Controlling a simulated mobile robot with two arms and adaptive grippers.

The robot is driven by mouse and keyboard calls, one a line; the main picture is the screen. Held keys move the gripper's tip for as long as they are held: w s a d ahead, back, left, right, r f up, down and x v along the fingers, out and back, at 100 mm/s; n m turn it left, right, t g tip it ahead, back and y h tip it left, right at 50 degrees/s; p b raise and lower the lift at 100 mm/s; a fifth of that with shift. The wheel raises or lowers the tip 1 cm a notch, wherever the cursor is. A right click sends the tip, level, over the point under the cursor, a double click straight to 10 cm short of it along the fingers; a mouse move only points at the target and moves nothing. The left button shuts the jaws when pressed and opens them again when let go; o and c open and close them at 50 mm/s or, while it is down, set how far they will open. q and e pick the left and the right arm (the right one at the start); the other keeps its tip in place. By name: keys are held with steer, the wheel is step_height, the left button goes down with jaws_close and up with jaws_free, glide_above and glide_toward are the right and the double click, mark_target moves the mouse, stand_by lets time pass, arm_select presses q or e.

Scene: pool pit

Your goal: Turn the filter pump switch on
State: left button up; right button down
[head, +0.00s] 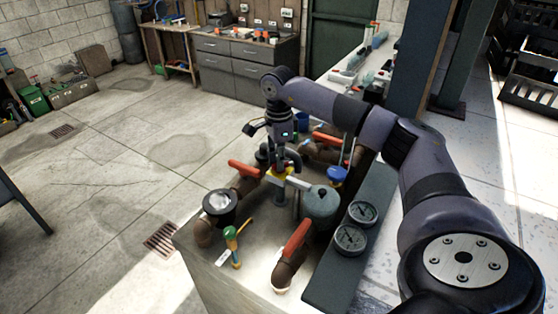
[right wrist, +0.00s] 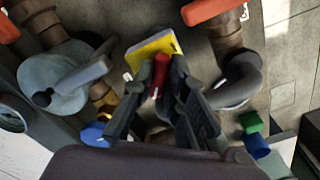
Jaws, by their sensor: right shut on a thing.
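A yellow plate (right wrist: 152,50) with a red switch lever (right wrist: 160,74) shows in the right wrist view. In the head view the yellow plate (head: 279,178) shows only in part, under my right gripper (head: 276,163). The gripper points down among the pipes. In the right wrist view its dark fingers (right wrist: 158,92) are around the red lever and shut on it. The lower part of the lever is hidden between the fingers. My left gripper is in neither view.
A grey-green rounded vessel (head: 321,207) stands close by on the concrete block (head: 222,276). Red valve handles (head: 297,238), a blue knob (head: 337,175), two gauges (head: 350,239) and a screwdriver-like tool (head: 235,244) crowd the space.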

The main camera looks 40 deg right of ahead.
steer(key=m, duration=0.5)
steer(key=shift+w+d+r+m, duration=0.1)
steer(key=shift+w+m, duration=0.05)
steer(key=shift+m, duration=0.15)
steer(key=shift+d+m, duration=0.1)
steer(key=shift+m, duration=2.1)
steer(key=shift+r, duration=0.1)
steer(key=c, duration=1.6)
jaws_free()
step_height(320, 180, up, 12)
steer(key=shift+f, duration=0.25)
